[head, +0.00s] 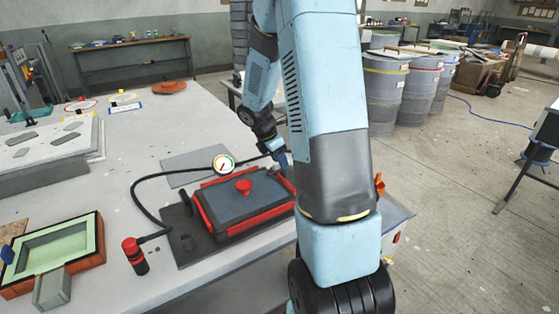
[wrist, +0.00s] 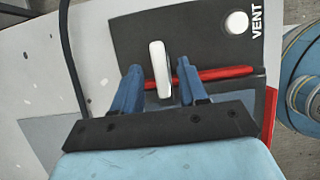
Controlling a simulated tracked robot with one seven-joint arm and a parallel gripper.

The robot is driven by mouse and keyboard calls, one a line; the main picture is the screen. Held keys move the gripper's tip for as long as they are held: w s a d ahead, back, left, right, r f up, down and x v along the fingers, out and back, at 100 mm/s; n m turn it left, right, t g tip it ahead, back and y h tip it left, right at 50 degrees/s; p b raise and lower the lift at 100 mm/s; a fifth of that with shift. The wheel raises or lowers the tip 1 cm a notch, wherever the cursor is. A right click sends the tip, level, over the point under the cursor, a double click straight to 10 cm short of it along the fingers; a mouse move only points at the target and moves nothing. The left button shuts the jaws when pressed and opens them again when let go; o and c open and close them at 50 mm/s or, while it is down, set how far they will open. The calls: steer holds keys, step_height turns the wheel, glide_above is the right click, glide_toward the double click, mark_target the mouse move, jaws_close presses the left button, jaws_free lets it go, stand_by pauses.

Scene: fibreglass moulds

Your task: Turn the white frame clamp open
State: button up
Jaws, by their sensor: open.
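The white frame clamp (wrist: 160,62) shows in the wrist view as an upright white bar crossing a red frame bar (wrist: 225,73). My gripper (wrist: 158,67) has its two blue fingers apart, one on each side of the clamp in the picture. Gaps show on both sides; whether the fingertips reach down to its depth is unclear. In the head view my gripper (head: 279,157) is over the far right corner of the red frame (head: 205,212) around a dark mould lid (head: 242,207). The clamp cannot be made out there.
A pressure gauge (head: 223,164) and black hose (head: 137,198) lie beside the mould. A red-topped cylinder (head: 134,257) stands at its left, near a green-lined mould (head: 60,247). A white VENT button (wrist: 237,22) is close by. The grey tabletop (head: 190,120) behind is largely clear.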

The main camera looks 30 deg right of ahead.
steer(key=shift+d+f, duration=0.15)
steer(key=shift+f, duration=0.25)
jaws_close()
